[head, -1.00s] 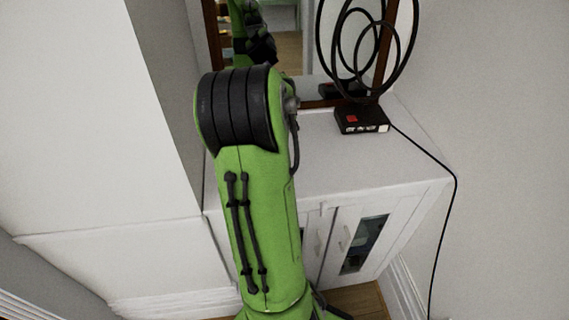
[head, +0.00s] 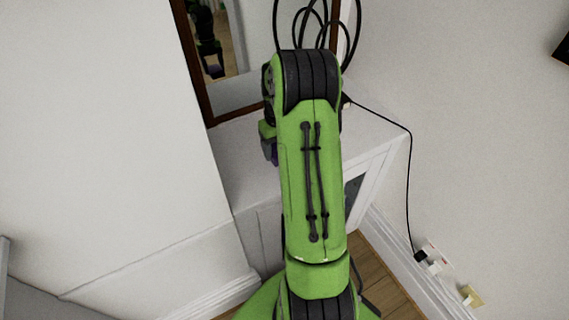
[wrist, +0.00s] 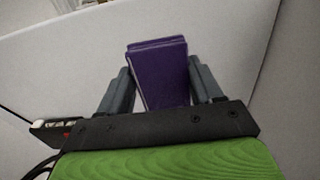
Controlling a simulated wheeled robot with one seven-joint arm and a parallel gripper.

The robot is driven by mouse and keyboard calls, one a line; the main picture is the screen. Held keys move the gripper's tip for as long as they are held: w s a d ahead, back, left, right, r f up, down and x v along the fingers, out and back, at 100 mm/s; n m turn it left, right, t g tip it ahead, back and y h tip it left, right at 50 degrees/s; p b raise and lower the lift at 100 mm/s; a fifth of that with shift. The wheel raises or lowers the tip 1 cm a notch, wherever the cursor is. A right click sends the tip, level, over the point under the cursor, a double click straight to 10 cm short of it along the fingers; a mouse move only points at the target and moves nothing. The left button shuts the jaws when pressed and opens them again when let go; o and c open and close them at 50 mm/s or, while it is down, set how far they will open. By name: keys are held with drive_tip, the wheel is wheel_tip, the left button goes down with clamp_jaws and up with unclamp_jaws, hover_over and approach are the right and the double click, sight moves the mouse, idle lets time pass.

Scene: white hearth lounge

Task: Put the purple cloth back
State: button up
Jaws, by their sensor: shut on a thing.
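The purple cloth (wrist: 163,82) is a folded, block-like bundle between the two grey fingers of my gripper (wrist: 160,66) in the wrist view. My gripper is shut on it, with a finger against each side. A pale surface lies beyond the cloth, and I cannot tell how far it is.
A brown-framed mirror (head: 240,85) stands at the back of the cabinet top. A black coiled cable (head: 350,30) rises beside it, and a cord runs down to a wall socket (head: 430,258). A tall white wall block (head: 110,130) bounds the left. The black box (wrist: 62,128) shows in the wrist view.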

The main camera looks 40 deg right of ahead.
wheel_tip(320, 180, down, 7)
drive_tip(key=shift+w+r+b, duration=0.1)
drive_tip(key=shift+b, duration=0.4)
drive_tip(key=o, duration=1)
